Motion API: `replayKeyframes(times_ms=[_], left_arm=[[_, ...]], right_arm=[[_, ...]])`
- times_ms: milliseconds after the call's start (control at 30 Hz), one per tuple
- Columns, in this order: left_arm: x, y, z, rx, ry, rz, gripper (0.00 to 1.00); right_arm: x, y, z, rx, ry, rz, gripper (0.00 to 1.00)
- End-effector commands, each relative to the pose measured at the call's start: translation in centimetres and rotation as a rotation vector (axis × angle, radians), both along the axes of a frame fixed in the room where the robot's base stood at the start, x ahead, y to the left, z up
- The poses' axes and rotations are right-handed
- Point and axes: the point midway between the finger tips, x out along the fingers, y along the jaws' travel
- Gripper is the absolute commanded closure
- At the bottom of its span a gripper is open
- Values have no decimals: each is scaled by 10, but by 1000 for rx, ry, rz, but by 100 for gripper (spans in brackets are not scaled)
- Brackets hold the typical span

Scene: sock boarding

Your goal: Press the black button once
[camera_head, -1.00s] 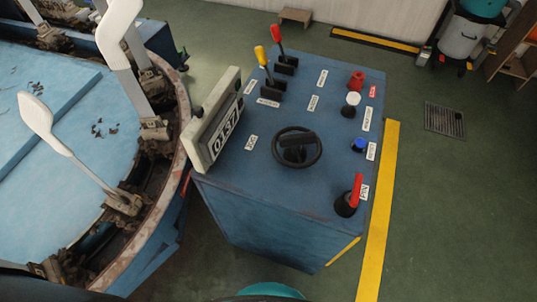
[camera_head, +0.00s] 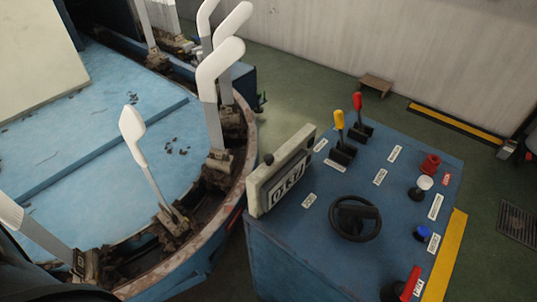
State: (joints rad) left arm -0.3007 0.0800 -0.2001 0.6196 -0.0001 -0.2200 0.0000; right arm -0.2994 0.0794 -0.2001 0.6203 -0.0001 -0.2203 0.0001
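A blue control console (camera_head: 290,250) stands right of centre. A small black round knob or button (camera_head: 268,159) sits on the top left of the grey display box (camera_head: 262,193) at the console's left edge. Nothing touches it. The console top also carries a red button (camera_head: 431,161), a white button (camera_head: 425,182) on a black base and a blue button (camera_head: 421,232). Neither of my grippers is in view.
Yellow (camera_head: 339,120) and red (camera_head: 357,101) levers, a black handwheel (camera_head: 355,218) and a red-handled switch (camera_head: 411,283) stand up from the console. A round blue machine with white foot-shaped boards (camera_head: 132,130) fills the left.

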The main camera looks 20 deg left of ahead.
Motion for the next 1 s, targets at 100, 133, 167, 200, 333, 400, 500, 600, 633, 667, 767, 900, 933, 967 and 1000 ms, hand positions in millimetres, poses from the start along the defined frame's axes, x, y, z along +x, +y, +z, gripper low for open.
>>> replayKeyframes(times_ms=[100,133,167,200,333,400,500,600,633,667,767,900,933,967,1000], left_arm=[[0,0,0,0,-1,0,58],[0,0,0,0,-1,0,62],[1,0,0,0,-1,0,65],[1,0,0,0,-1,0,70],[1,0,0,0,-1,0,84],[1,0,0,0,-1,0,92],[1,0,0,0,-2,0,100],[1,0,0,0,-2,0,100],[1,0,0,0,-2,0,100],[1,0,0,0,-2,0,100],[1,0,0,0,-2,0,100],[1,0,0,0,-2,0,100],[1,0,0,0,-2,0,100],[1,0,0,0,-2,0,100],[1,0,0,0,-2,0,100]], right_arm=[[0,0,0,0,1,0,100],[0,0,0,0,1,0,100],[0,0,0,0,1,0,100],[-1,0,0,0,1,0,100],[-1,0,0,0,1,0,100],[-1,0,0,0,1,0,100],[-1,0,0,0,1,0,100],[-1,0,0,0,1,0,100],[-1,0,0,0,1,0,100],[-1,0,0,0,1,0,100],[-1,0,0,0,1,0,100],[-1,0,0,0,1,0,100],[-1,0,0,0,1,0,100],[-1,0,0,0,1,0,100],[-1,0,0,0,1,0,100]])
